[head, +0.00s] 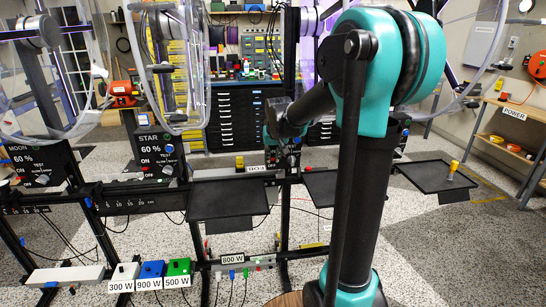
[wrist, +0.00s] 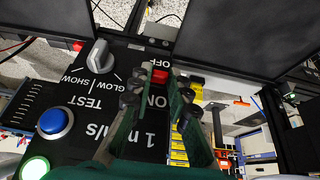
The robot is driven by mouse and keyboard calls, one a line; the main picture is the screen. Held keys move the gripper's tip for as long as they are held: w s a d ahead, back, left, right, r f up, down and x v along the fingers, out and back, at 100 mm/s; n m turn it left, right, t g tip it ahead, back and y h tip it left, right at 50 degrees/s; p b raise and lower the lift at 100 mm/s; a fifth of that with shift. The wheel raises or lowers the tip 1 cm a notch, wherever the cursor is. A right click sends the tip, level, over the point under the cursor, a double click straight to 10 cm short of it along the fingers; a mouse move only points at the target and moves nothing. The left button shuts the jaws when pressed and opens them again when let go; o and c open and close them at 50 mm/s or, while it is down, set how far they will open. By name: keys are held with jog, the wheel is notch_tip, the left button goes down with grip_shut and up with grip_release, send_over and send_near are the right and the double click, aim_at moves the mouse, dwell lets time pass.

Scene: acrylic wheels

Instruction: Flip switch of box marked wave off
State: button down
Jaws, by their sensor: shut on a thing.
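In the wrist view a black control panel (wrist: 70,95) carries a red switch (wrist: 160,76) between the upside-down words ON and OFF. My gripper (wrist: 160,91) has its fingertips on either side of this switch and is shut on it. A grey knob (wrist: 98,56) marked GLOW and SHOW, a blue TEST button (wrist: 53,122) and a lit green button (wrist: 35,167) are on the same panel. In the head view my gripper (head: 278,134) is at a black box (head: 284,155) in the middle, partly hidden by my arm. I cannot read the word wave on it.
Boxes marked MOON (head: 38,165) and STAR (head: 156,155) stand to the left. Black trays (head: 228,198) flank the middle box, and another tray (head: 438,176) is at right. White, blue and green small boxes (head: 178,272) sit low in front. Clear wheels hang at the left.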

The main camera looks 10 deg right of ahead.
jog(key=shift+s+f+t, duration=0.15)
jog(key=shift+f+t, duration=0.35)
jog(key=shift+t, duration=0.85)
jog(key=shift+s+f+t, duration=0.2)
jog(key=shift+f+t, duration=0.35)
jog(key=shift+t, duration=0.75)
jog(key=shift+s+f+t, duration=0.15)
jog(key=shift+f+t, duration=0.35)
jog(key=shift+t, duration=0.85)
jog(key=c, duration=1.4)
grip_release()
jog(key=shift+c, duration=0.2)
jog(key=v, duration=1.2)
jog(key=shift+f, duration=0.2)
